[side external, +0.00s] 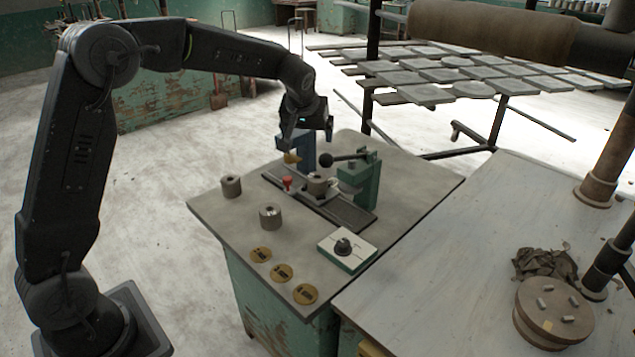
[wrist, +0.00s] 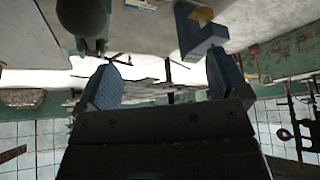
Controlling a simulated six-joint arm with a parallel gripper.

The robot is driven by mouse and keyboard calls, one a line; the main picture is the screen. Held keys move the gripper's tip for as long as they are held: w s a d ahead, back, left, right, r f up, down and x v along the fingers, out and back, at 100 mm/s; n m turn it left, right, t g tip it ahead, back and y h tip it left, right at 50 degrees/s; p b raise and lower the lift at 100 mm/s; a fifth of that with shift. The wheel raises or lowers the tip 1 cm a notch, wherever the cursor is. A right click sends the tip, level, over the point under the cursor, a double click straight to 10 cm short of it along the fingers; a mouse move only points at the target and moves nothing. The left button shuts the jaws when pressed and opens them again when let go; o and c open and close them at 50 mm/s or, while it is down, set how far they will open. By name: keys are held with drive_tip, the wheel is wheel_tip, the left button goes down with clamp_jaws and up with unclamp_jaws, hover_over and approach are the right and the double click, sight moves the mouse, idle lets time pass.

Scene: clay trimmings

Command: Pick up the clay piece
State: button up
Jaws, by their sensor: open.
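A small tan, irregular piece (side external: 291,157), which looks like the clay piece, shows at the back of the grey worktable, in front of a blue block or box (side external: 304,146). In the wrist view the tan piece (wrist: 203,14) appears at the top, against the blue box (wrist: 205,40). I cannot tell whether it rests on the box or beside it. My gripper (side external: 306,130) is just above the box in the side view. In the wrist view my gripper (wrist: 165,82) has its two blue fingers spread, with nothing between them.
A green lever press (side external: 359,183) and a dark rail (side external: 347,212) stand close by. Grey cylinders (side external: 270,217), a control box (side external: 347,250) and brass discs (side external: 282,272) are on the worktable (side external: 215,211). A pale bench (side external: 440,250) adjoins it at the right.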

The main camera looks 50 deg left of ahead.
drive_tip(key=n+y, duration=0.1)
drive_tip(key=n, duration=0.1)
hover_over(318, 177)
drive_tip(key=s, duration=0.1)
drive_tip(key=f, duration=0.7)
drive_tip(key=d+f, duration=0.1)
drive_tip(key=f, duration=0.3)
drive_tip(key=shift+f, duration=0.15)
wheel_tip(318, 177, down, 5)
drive_tip(key=shift+r, duration=0.15)
drive_tip(key=x, duration=0.4)
drive_tip(key=shift+s+d+f, duration=0.15)
drive_tip(key=shift+s+f, duration=0.1)
drive_tip(key=shift+f, duration=0.4)
drive_tip(key=shift+r, duration=0.1)
drive_tip(key=c, duration=1.2)
